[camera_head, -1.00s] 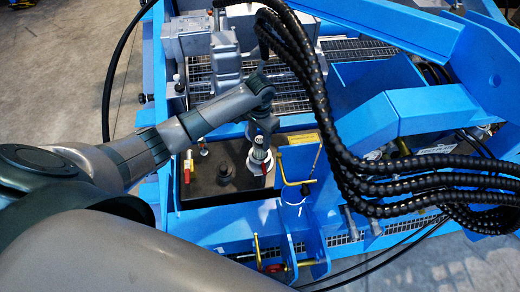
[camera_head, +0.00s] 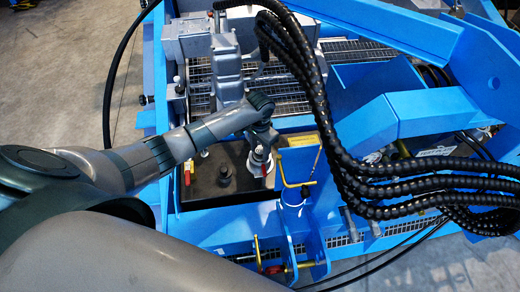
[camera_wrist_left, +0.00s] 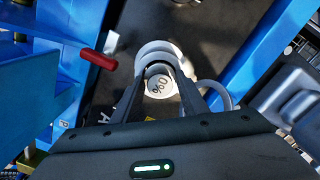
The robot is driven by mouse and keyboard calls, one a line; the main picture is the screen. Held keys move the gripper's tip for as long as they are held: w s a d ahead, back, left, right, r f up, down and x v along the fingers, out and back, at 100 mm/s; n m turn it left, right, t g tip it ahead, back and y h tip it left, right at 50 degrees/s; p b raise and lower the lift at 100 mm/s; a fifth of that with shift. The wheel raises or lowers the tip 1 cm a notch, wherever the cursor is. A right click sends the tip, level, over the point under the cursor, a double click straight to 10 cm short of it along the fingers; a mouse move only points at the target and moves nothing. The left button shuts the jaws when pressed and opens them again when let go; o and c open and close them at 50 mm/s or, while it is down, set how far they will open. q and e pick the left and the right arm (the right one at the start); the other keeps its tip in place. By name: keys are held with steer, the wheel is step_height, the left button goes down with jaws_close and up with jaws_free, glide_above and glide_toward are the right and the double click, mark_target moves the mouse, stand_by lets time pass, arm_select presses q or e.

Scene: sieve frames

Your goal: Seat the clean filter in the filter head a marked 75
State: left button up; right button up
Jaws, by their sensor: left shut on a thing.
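My left gripper (camera_head: 261,153) points down over the dark tray inside the blue frame. In the left wrist view the gripper (camera_wrist_left: 158,82) has its two fingers around a round white part, likely the filter (camera_wrist_left: 158,87). Its end face carries dark characters that I cannot read surely. Pale round discs (camera_wrist_left: 158,49) show just beyond it; I cannot tell whether they belong to the same part or to a filter head. In the head view a pale round part (camera_head: 259,168) shows under the gripper. No mark 75 is legible. My right gripper is out of view.
A red handle (camera_wrist_left: 98,59) lies left of the fingers. The dark tray (camera_head: 222,187) carries a black knob (camera_head: 225,171). A blue post with a yellow handle (camera_head: 284,170) stands right of the gripper. Black ribbed hoses (camera_head: 345,160) hang farther right. Grey machinery (camera_head: 228,65) stands behind.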

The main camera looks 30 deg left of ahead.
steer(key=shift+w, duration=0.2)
arm_select(q)
steer(key=o, duration=1.5)
steer(key=shift+f, duration=0.1)
steer(key=shift+c, duration=0.2)
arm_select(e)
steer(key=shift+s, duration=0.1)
arm_select(q)
steer(key=shift+r, duration=0.45)
step_height(320, 180, up, 5)
steer(key=shift+w, duration=0.1)
step_height(320, 180, up, 6)
steer(key=shift+r, duration=0.2)
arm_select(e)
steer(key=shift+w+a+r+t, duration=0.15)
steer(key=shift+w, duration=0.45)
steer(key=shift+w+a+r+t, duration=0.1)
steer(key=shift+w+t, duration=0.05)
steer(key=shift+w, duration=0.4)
